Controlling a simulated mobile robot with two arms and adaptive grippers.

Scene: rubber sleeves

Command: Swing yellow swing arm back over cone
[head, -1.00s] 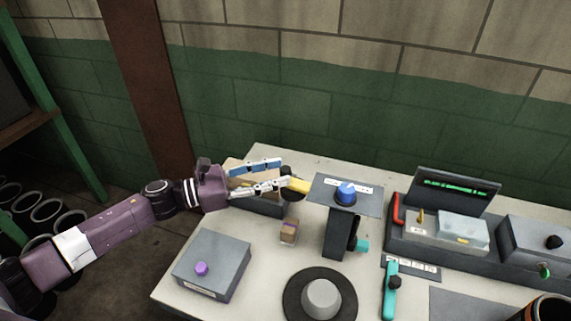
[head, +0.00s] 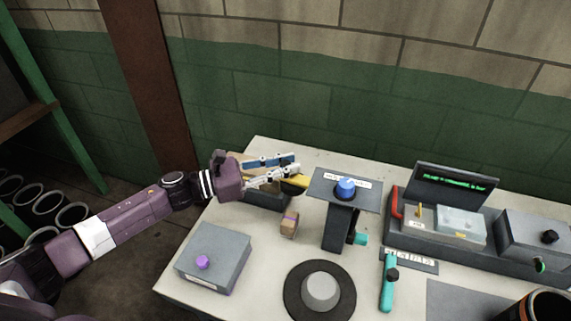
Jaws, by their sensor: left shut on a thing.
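The yellow swing arm (head: 298,181) shows as a short yellow piece at my left gripper's fingertips, beside the left edge of a grey plate. My left gripper (head: 290,171) reaches in from the left and is shut on the yellow swing arm; its fingers hide part of it. A grey blunt cone (head: 320,287) stands on a round black base (head: 292,300) at the front of the table, apart from the gripper. A blue domed piece (head: 346,187) sits on the grey plate (head: 326,181) on a dark stand, right of the gripper. My right gripper is out of view.
A grey box with a purple knob (head: 203,262) stands front left. A small brown block (head: 289,225) lies below the gripper. A teal-handled tool (head: 387,285) lies right of the cone. A console with a screen (head: 453,187) stands at right. A wall is behind the table.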

